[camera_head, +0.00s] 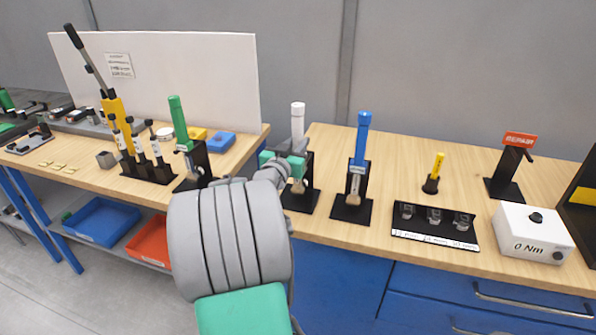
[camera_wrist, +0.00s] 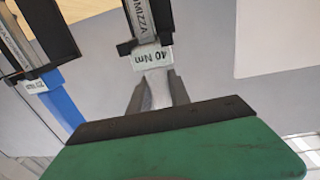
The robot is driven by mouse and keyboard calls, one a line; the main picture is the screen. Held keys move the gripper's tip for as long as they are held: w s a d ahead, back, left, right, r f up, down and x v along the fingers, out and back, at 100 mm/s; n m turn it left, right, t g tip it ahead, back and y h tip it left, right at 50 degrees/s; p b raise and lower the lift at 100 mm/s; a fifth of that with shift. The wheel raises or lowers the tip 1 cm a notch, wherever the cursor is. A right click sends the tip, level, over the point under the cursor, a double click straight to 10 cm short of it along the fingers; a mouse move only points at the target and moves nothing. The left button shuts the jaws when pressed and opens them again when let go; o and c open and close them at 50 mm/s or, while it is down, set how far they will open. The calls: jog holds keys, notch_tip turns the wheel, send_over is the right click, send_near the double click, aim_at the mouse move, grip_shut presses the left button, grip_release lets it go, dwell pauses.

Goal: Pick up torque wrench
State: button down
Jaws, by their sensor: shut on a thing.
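The torque wrench with the white handle (camera_head: 298,112) stands upright in a black stand (camera_head: 301,202) on the wooden bench. My gripper (camera_head: 297,146) reaches it from the front, and my arm partly hides the wrench. In the wrist view my gripper (camera_wrist: 157,92) has its two grey fingers on either side of the pale handle, shut on it just beside a "40 Nm" label (camera_wrist: 153,60). The wrench still sits at its black holder there. A blue-handled torque wrench (camera_head: 362,138) stands to the right, and a green-handled one (camera_head: 179,122) to the left, each in its own stand.
A white panel (camera_head: 200,75) stands behind the left bench.

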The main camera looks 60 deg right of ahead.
aim_at(296, 133)
jog(key=shift+r, duration=0.3)
jog(key=shift+r, duration=1.5)
jog(key=shift+r+b, duration=0.2)
jog(key=shift+b, duration=0.15)
jog(key=s+a+b, duration=0.1)
jog(key=a+b, duration=0.3)
jog(key=a, duration=1.4)
jog(key=shift+s, duration=0.35)
jog(key=c, duration=1.7)
grip_release()
jog(key=shift+f, duration=0.1)
grip_shut()
